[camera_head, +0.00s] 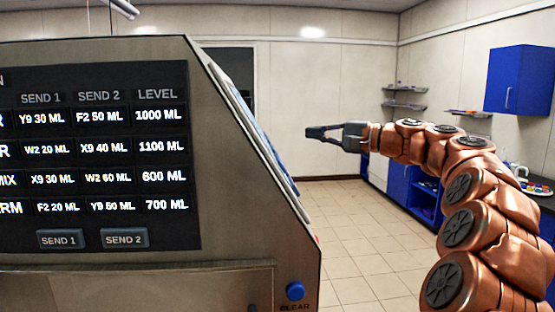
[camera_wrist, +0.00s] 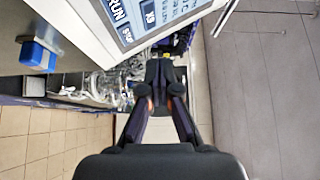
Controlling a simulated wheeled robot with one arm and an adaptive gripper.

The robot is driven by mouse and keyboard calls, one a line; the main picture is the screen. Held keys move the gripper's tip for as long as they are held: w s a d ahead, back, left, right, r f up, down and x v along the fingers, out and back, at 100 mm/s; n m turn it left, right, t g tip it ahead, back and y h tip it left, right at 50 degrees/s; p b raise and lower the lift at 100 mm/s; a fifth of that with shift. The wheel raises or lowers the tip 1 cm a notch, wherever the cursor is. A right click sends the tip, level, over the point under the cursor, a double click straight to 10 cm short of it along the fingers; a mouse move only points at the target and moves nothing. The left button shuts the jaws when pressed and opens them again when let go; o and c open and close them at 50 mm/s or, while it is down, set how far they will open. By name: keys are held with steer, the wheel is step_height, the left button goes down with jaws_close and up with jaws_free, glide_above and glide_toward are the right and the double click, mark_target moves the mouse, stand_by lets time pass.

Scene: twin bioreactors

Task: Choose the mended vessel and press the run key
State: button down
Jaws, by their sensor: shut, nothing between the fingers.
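My gripper (camera_head: 310,133) is shut and empty, held in the air just right of the steel console's sloping edge. In the wrist view its dark fingers (camera_wrist: 163,92) come together in the middle. No vessel can be made out clearly; clear glassy shapes (camera_wrist: 108,85) lie beyond the fingers.
The steel console (camera_head: 285,225) fills the left of the head view, with a screen (camera_head: 100,200) of send amounts and levels, SEND keys and a blue CLEAR button (camera_head: 295,290). Blue cabinets (camera_head: 397,190) stand at the right. Tiled floor (camera_head: 350,235) lies open between.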

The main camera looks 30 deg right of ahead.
steer(key=w+a+f+b, duration=0.2)
steer(key=a+f+b, duration=0.1)
steer(key=a, duration=0.2)
steer(key=shift+f, duration=0.2)
steer(key=shift+w+a+b, duration=0.15)
steer(key=shift+a+b, duration=0.1)
steer(key=shift+b, duration=0.05)
stand_by(1.2)
steer(key=shift+w+a+f, duration=0.1)
steer(key=shift+a+f, duration=0.05)
steer(key=shift+w+a+f, duration=0.1)
steer(key=shift+a+f, duration=0.1)
steer(key=shift+a, duration=0.15)
stand_by(0.9)
stand_by(0.3)
steer(key=shift+s+d+r, duration=0.25)
steer(key=shift+d+r, duration=0.15)
steer(key=shift+d, duration=0.25)
